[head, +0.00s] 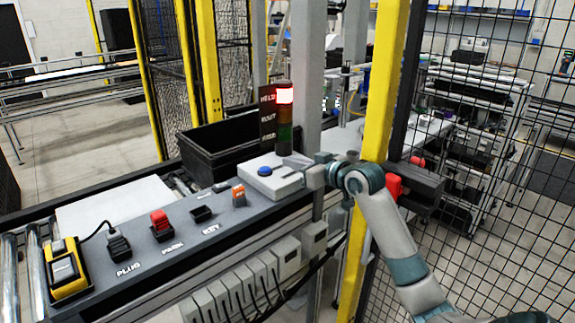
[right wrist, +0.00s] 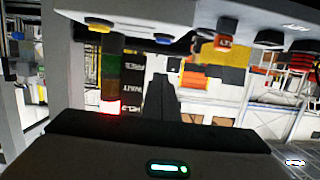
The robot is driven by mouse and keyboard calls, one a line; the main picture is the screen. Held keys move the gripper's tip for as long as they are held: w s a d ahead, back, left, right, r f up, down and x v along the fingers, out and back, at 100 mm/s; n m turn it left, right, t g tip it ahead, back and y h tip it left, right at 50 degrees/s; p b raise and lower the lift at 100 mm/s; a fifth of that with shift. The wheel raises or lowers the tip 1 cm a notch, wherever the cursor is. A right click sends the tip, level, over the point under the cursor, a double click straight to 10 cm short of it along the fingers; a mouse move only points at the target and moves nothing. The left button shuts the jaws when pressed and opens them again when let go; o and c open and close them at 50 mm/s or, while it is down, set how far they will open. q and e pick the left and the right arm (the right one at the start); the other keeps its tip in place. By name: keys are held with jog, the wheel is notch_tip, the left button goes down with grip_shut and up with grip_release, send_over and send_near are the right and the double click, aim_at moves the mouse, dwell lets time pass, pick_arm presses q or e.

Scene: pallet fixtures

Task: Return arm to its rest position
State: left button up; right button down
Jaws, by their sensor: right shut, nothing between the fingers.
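My right arm comes in from the lower right in the head view. Its gripper (head: 296,161) is shut and empty, just right of the blue button (head: 264,170) on a white box (head: 275,184). It looks close to the box's back edge; I cannot tell whether it touches. In the right wrist view the shut dark fingers (right wrist: 163,92) point into the scene with nothing between them. The picture there is upside down. My left gripper is out of view.
A stack light (head: 285,115) glows red behind the box, beside a black bin (head: 215,142). The console (head: 130,265) carries a red block (head: 160,222), an orange switch (head: 239,195), a black plug (head: 117,242) and a yellow device (head: 65,268). A yellow post (head: 382,85) and mesh fence (head: 510,210) stand near my arm.

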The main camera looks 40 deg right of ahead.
dwell(0.8)
jog(key=s+a+f+g, duration=0.2)
jog(key=s+a+f, duration=0.3)
jog(key=f, duration=0.4)
jog(key=s+a+f+n+g, duration=0.1)
jog(key=s+a+f+g, duration=0.1)
jog(key=s+a+f, duration=0.6)
jog(key=s+a+f+g, duration=0.3)
jog(key=f, duration=0.8)
jog(key=s+a+f+g, duration=0.2)
jog(key=s+a+f, duration=0.15)
jog(key=s, duration=0.55)
jog(key=s+a+f+g, duration=0.1)
jog(key=s+a+f, duration=0.25)
jog(key=s, duration=0.45)
jog(key=s+a+f+g, duration=0.2)
jog(key=s+a, duration=0.2)
jog(key=s, duration=0.5)
notch_tip(320, 180, down, 28)
jog(key=g, duration=0.1)
jog(key=s+d+f+g, duration=0.1)
jog(key=s+d+f, duration=0.1)
jog(key=s+f, duration=1.6)
jog(key=shift+s+d+f+n+h, duration=0.15)
jog(key=shift+s+d+n+h, duration=0.15)
jog(key=shift+s+d+h, duration=0.15)
